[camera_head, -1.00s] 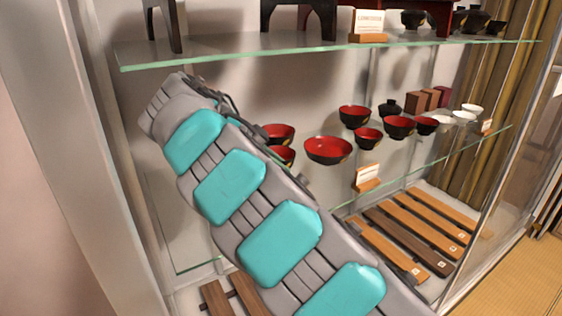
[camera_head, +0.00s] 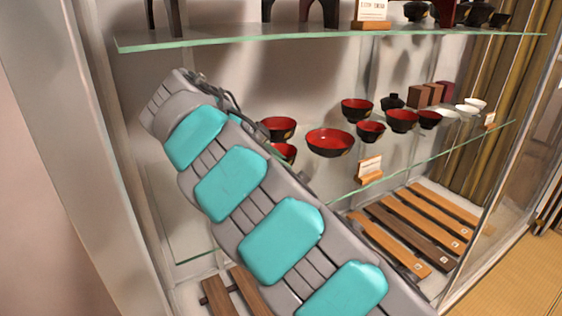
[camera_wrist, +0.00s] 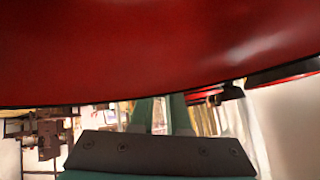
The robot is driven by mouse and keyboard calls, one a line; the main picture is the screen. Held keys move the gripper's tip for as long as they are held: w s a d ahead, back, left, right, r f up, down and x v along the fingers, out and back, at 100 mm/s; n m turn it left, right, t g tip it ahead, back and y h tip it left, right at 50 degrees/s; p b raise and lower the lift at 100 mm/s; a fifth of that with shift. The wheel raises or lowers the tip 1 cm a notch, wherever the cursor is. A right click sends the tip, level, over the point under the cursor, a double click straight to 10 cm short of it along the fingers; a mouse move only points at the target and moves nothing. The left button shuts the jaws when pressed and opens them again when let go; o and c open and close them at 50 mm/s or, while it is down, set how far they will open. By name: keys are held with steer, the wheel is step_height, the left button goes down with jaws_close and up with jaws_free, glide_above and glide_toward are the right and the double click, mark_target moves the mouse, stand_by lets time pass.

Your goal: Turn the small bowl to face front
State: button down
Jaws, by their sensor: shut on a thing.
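A red-inside, black-outside bowl (camera_wrist: 150,45) fills the top of the wrist view, its dark rim crossing the picture. My gripper (camera_wrist: 165,112) shows below it, its teal fingers reaching up to the rim and shut on it. In the head view my arm hides the gripper. A small red and black bowl (camera_head: 287,151) beside my arm is partly hidden by it; I cannot tell for certain that it is the held one. Its front marking does not show.
More lacquer bowls stand close by on the glass shelf, including a bowl (camera_head: 279,129) behind and a wide bowl (camera_head: 330,142) to the right. A sign on a wooden stand (camera_head: 369,170) is near the shelf edge. An upper glass shelf (camera_head: 240,42) hangs above.

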steer(key=shift+f, duration=0.1)
steer(key=c, duration=0.8)
jaws_free()
